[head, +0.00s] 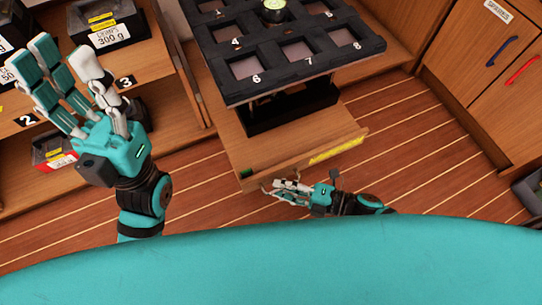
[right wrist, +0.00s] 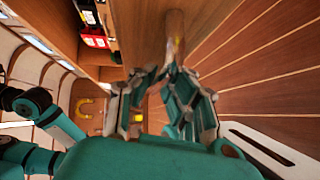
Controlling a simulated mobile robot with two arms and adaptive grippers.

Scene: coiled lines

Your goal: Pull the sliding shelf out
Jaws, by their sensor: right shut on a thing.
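The sliding shelf (head: 243,152) is a wooden board with a raised front lip and a yellow label, in the middle of the head view. It sticks out over the floor below a black numbered grid rack. My right gripper (head: 283,188) is at the left part of its front lip, shut on the shelf edge. In the right wrist view, the fingers (right wrist: 160,88) close around the near end of a wooden edge (right wrist: 175,35); the exact contact is hidden. My left gripper (head: 64,62) is open and empty, raised at the left with its fingers spread.
Shelves with labelled boxes (head: 103,24) stand at the left. A wooden cabinet (head: 485,60) with blue and red handles is at the right. Striped floor (head: 415,155) is clear beside the shelf.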

